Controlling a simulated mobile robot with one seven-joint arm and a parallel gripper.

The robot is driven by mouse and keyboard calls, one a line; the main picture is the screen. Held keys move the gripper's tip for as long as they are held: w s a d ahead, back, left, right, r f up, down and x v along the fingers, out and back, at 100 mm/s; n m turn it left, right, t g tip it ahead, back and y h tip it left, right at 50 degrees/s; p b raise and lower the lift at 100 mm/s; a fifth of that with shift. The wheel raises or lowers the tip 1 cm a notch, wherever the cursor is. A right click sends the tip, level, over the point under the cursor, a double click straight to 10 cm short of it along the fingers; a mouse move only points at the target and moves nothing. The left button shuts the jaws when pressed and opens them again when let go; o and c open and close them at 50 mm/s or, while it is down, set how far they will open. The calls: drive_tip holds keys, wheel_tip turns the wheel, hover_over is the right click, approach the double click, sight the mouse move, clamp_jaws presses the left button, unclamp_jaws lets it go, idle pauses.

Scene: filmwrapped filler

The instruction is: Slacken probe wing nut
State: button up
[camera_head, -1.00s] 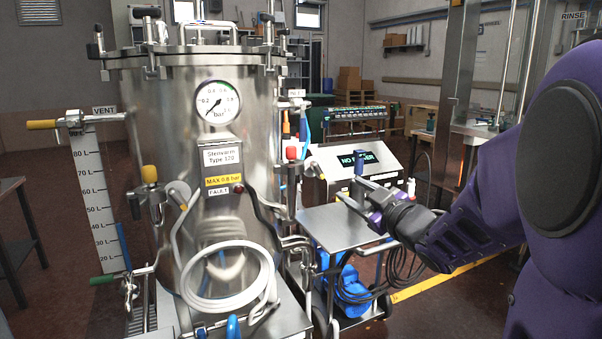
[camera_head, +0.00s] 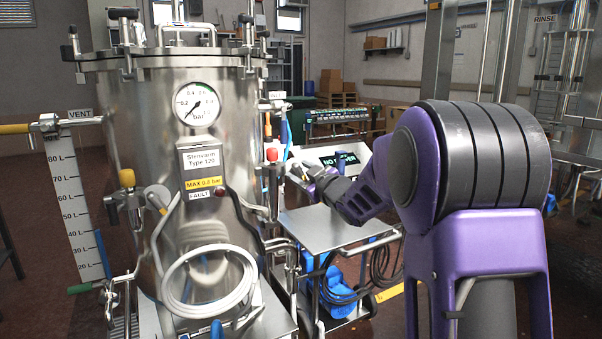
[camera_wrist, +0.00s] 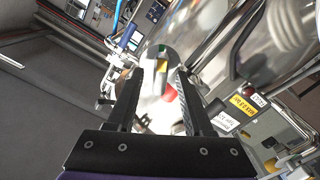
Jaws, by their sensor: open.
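The steel tank (camera_head: 170,110) fills the left half of the head view. I cannot make out the probe wing nut for certain in either view. A valve fitting with a red-orange cap (camera_head: 272,155) stands on the tank's right side. My gripper (camera_head: 297,172) is close to the right of this fitting, and its tips are hard to make out there. In the wrist view my gripper (camera_wrist: 160,75) is open with nothing held. A red part (camera_wrist: 169,94) and a pale fitting show beyond and between its fingers; whether they touch cannot be told.
A steel cart (camera_head: 335,228) with a control box (camera_head: 345,160) stands right of the tank. A coiled white hose (camera_head: 205,300) hangs in front of the tank. A blue pump (camera_head: 338,290) and dark cables sit under the cart top.

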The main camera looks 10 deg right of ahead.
clamp_jaws()
